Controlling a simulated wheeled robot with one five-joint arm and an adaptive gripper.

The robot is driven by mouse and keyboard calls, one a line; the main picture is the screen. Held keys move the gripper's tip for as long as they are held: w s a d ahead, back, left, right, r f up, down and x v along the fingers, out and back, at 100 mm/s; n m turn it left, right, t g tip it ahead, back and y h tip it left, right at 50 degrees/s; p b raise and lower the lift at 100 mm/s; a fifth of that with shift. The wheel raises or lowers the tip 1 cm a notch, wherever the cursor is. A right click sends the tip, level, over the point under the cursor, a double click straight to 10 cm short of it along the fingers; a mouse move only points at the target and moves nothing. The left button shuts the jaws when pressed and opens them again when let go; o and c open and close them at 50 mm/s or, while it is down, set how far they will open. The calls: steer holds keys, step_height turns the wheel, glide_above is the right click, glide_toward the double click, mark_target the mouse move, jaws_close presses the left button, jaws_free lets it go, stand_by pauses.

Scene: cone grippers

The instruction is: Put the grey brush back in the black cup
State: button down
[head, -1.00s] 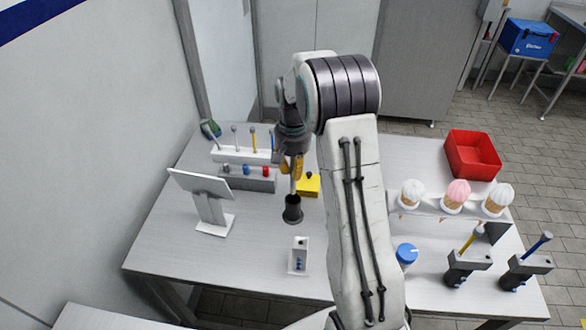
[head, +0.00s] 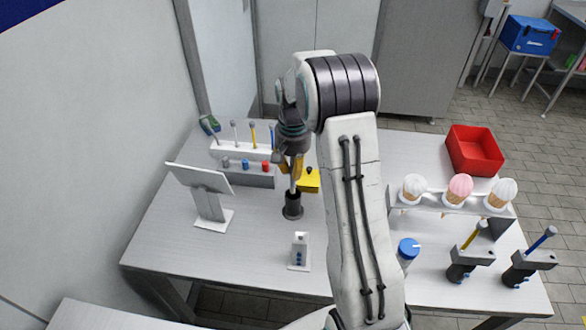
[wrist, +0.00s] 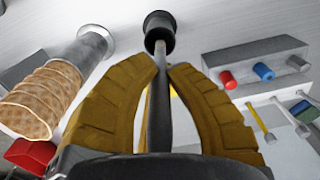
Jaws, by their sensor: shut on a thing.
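My gripper (head: 292,167) is shut on the grey brush (wrist: 158,100) and holds it upright above the table. The brush's thin shaft points down from between the yellow-brown fingers, and it also shows in the head view (head: 294,184). The black cup (head: 292,207) stands upright on the table directly below. The shaft's lower end overlaps the cup's mouth in both views. In the wrist view the cup (wrist: 160,22) is just beyond the shaft's tip. I cannot tell how far the tip is inside.
A white tablet stand (head: 210,200) is left of the cup. A grey rack (head: 246,178) and a yellow block (head: 309,181) stand behind it. A small white dispenser (head: 299,250) is in front. An ice-cream cone holder (head: 455,207) and a red bin (head: 474,150) are right of my arm.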

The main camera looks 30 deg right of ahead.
mark_target(293, 183)
steer(key=shift+f+b, duration=1.65)
steer(key=shift+f, duration=0.6)
steer(key=c, duration=1.2)
jaws_free()
steer(key=shift+r, duration=0.1)
step_height(293, 183, up, 12)
steer(key=shift+f, duration=0.1)
